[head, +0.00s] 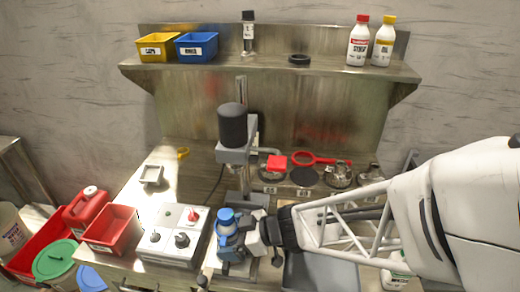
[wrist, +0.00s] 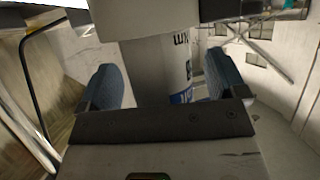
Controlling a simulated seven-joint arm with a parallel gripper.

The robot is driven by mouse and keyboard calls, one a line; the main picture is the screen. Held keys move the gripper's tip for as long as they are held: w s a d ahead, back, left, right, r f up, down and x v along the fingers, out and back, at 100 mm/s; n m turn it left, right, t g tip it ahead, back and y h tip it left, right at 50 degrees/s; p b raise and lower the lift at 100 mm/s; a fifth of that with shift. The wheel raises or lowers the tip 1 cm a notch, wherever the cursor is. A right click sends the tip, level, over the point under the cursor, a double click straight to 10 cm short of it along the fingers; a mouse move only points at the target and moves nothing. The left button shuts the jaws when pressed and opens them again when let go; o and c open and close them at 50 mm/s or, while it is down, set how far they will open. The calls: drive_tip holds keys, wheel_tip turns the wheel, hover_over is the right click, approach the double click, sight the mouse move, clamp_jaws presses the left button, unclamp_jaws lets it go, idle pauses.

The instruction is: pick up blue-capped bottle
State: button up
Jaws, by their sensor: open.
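The blue-capped bottle (head: 226,216) stands on the bench beside the mixer stand, at lower middle in the head view. Its blue cap shows; its body is largely hidden by my gripper (head: 236,242). In the wrist view a pale grey bottle body (wrist: 150,68) with dark lettering and a blue patch lies between the two blue-grey fingers of my gripper (wrist: 162,85). The fingers are apart, one on each side of it, with visible gaps. The cap is not visible in the wrist view.
A grey control box (head: 172,236) with knobs and a red tray (head: 110,229) are left of the bottle. The mixer stand (head: 237,150) rises just behind. Red- and yellow-capped bottles (head: 358,42) stand on the upper shelf (head: 270,68). Small parts lie at the back right.

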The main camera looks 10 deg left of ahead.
sight(230, 228)
drive_tip(key=shift+c, duration=0.4)
drive_tip(key=c, duration=1.1)
drive_tip(key=shift+r, duration=0.15)
drive_tip(key=shift+r, duration=1.7)
drive_tip(key=s+d, duration=0.3)
drive_tip(key=s, duration=0.1)
drive_tip(key=s+d+r, duration=0.1)
drive_tip(key=s+d, duration=0.2)
drive_tip(key=s, duration=0.1)
drive_tip(key=s+d, duration=0.4)
drive_tip(key=shift+s+r, duration=0.2)
